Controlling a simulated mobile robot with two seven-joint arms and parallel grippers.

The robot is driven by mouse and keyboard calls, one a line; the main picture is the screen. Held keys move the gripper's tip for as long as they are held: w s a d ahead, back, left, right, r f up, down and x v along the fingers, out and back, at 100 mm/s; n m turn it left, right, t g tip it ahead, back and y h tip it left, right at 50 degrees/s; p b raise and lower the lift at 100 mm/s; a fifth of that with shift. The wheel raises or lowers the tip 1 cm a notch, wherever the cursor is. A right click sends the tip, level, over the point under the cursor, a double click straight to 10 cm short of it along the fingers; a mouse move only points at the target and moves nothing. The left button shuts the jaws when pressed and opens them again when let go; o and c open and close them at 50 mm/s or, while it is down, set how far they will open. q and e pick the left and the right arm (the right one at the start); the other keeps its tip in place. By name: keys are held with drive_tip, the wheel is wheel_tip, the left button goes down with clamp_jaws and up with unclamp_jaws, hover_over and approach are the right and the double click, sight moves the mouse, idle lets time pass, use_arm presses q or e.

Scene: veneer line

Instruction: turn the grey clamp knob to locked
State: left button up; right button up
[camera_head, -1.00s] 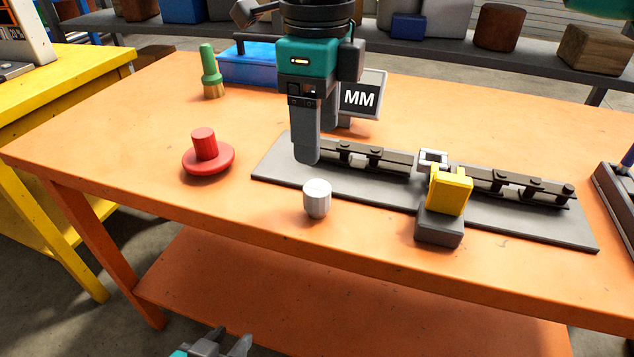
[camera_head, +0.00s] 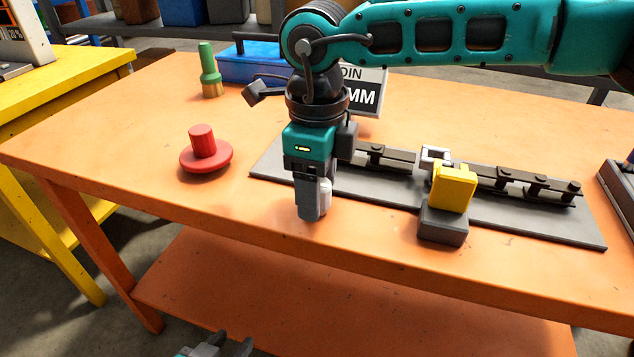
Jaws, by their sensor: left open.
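The light grey clamp knob (camera_head: 325,198) stands at the front edge of the orange table, partly hidden by my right gripper. My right gripper (camera_head: 317,205) points straight down at the knob, its arm coming in from the upper right. Its near finger covers the knob's left side; the other finger is mostly hidden, so whether it grips the knob cannot be told. The knob's locked or unlocked mark cannot be seen. My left gripper (camera_head: 226,346) is open and empty, low at the bottom edge, in front of the table.
A chain (camera_head: 515,184) lies on a grey plate (camera_head: 570,226), with a yellow block (camera_head: 453,188) on a dark base right of the knob. A red mushroom-shaped piece (camera_head: 205,150) stands left. A green-handled brush (camera_head: 210,70) and blue box (camera_head: 250,68) are behind. The table's left front is clear.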

drive_tip(key=c, duration=0.9)
